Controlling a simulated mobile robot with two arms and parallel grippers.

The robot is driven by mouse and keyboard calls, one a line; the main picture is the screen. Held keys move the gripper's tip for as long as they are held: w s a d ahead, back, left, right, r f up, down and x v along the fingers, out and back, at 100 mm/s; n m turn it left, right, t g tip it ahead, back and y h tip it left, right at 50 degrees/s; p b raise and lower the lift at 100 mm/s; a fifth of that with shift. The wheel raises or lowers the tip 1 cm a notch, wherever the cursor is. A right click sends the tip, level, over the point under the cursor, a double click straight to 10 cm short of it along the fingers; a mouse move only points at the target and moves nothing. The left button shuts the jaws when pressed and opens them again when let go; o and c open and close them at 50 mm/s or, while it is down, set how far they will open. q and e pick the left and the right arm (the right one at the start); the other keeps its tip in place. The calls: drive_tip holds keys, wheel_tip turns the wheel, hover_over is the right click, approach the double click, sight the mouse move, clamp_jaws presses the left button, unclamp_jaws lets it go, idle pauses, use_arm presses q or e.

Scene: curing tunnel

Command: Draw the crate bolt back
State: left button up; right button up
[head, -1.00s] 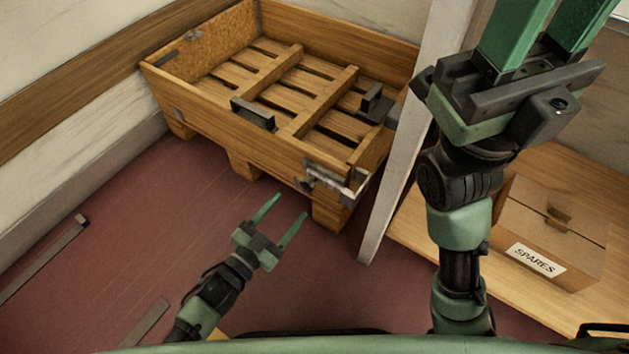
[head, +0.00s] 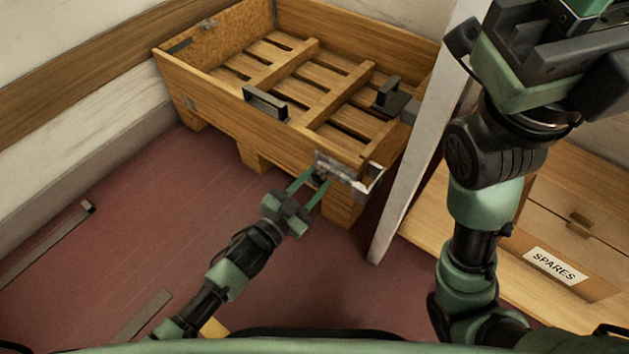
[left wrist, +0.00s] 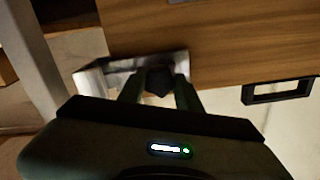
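The wooden crate (head: 205,92) stands at the top middle of the head view. Its metal bolt (head: 340,167) is on the front face near the right corner. In the left wrist view the bolt's bright metal plate (left wrist: 115,76) shows with a dark knob (left wrist: 158,81) on it. My left gripper (head: 312,180) is at the bolt. Its two fingers are apart, one on each side of the knob in the left wrist view, with no clear grip on it. My right gripper (head: 570,30) is high at the top right, its fingertips cut off by the frame.
A pale post (head: 420,150) stands just right of the crate. A cardboard box labelled SPARES (head: 570,235) sits on a wooden surface at the right. A black handle (head: 265,103) is on the crate's front. The red floor (head: 150,220) on the left is mostly clear.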

use_arm(q)
clamp_jaws()
idle(1.1)
